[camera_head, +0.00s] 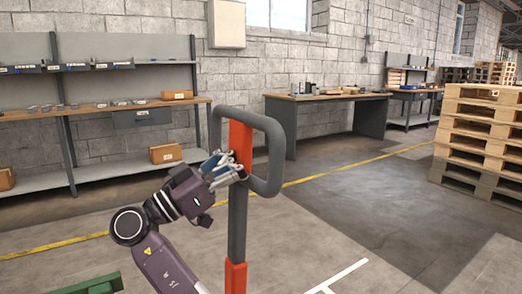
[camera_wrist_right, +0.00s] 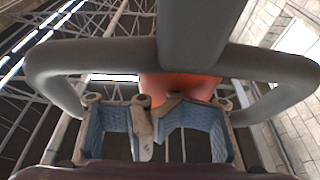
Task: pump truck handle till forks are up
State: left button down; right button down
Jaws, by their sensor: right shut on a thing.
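The truck handle (camera_head: 272,135) is a grey loop on an upright stem with orange sections, near the middle of the head view. My right gripper (camera_head: 228,172) is at the lower left of the loop and shut on the handle. In the right wrist view the handle's grey bars (camera_wrist_right: 110,58) cross in front of the gripper (camera_wrist_right: 155,125), with an orange part behind the fingers. The truck's forks and body are out of view. My left gripper is not in view.
A shelf bench (camera_head: 85,112) with small parts and boxes stands at the left wall. A dark workbench (camera_head: 330,108) is behind. Stacked pallets (camera_head: 478,140) stand at the right. A green object (camera_head: 92,286) shows at the lower left. The floor right of the handle is clear.

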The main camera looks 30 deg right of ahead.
jog(key=d+r+b, duration=0.2)
jog(key=d, duration=0.9)
jog(key=shift+w+d, duration=0.25)
jog(key=shift+d, duration=0.15)
jog(key=w+d+f+y, duration=0.1)
jog(key=d+f+y, duration=0.2)
jog(key=d, duration=1.1)
notch_tip(320, 180, down, 3)
jog(key=shift+f+g+b, duration=0.15)
jog(key=shift+g+b, duration=0.15)
